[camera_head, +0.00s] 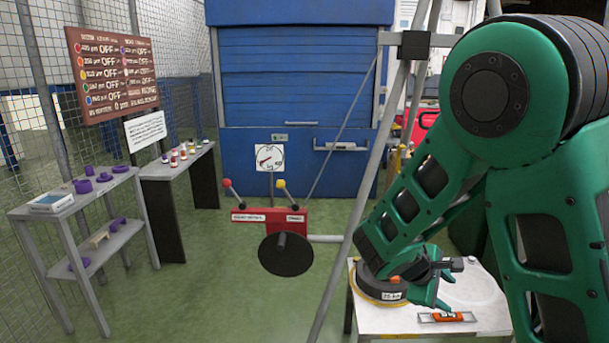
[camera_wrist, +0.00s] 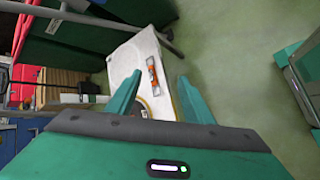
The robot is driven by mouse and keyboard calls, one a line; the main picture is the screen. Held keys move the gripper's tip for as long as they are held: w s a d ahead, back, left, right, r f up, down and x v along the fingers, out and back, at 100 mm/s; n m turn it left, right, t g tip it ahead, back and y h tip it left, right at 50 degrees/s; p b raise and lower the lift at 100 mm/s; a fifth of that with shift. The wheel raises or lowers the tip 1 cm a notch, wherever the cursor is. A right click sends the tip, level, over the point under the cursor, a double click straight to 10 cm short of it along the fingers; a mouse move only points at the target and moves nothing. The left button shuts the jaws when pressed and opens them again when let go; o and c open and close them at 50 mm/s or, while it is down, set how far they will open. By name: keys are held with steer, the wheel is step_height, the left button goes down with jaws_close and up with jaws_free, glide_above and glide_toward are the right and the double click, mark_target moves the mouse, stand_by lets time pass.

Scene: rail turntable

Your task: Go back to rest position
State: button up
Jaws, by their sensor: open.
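My green arm fills the right of the head view. My gripper (camera_head: 446,284) is low over a white table (camera_head: 480,290), with its fingers apart. In the wrist view the two green fingers of my gripper (camera_wrist: 160,77) are spread, and nothing shows held between them. A dark round disc (camera_head: 378,289) with a "25 kg" label and a yellowish rim is at the table's left, beside and partly behind my gripper. In the wrist view only a small part of it shows between the fingers. I cannot tell whether the gripper touches it.
An orange level-like tool (camera_head: 447,317) lies on the white table. A red stand with two levers (camera_head: 269,216) and a black disc (camera_head: 286,254) is left of it. Shelves with purple parts (camera_head: 83,186) stand far left. Slanted grey poles (camera_head: 350,200) rise beside the arm. Green floor between is clear.

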steer(key=s+d+r+m+g+y, duration=0.2)
steer(key=s+d+m, duration=0.2)
steer(key=s, duration=0.2)
steer(key=s+d+r+m+g+y, duration=0.2)
steer(key=s+d+m, duration=0.25)
steer(key=s, duration=0.25)
steer(key=s+a+r+m+y, duration=0.1)
steer(key=s+m, duration=0.3)
steer(key=s, duration=0.4)
steer(key=s+a+r+m+y, duration=0.1)
steer(key=s+r+m+y, duration=0.2)
steer(key=s, duration=0.5)
steer(key=shift+r+m+y, duration=0.3)
steer(key=shift+r+m, duration=0.3)
steer(key=shift+m, duration=0.25)
steer(key=shift+a, duration=0.1)
steer(key=shift+w+f, duration=0.25)
steer(key=shift+w, duration=0.35)
